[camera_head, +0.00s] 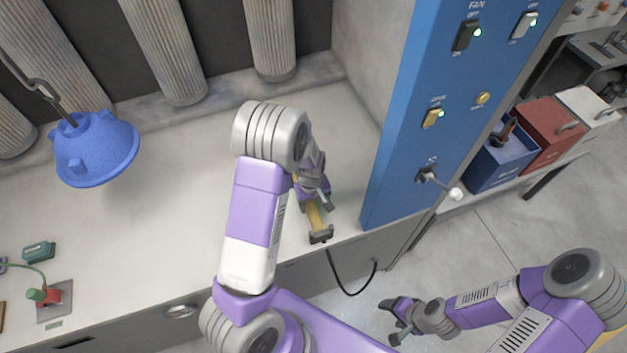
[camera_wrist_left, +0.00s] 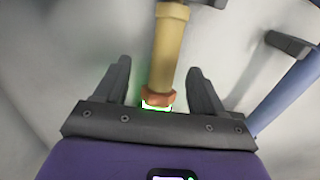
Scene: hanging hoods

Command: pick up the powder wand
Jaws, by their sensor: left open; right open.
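The powder wand, seen as a tan-yellow rod (camera_head: 319,217), lies near the bench's front edge beside the blue panel. In the left wrist view the tan rod (camera_wrist_left: 168,50), with an orange-red collar at its near end, runs between the open fingers of my left gripper (camera_wrist_left: 158,85). A gap shows on each side of it. In the head view my left gripper (camera_head: 316,197) is at the wand and hides part of it. A dark bracket-like piece (camera_head: 321,236) shows at its front end. My right gripper (camera_head: 394,318) is open and empty, low over the floor.
The blue control panel (camera_head: 428,120) with switches stands close right of the wand. A blue hood (camera_head: 95,150) hangs at left. A green-and-red clamp (camera_head: 46,296) is at front left. A black cable (camera_head: 350,290) loops below the bench edge. The bench's middle is clear.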

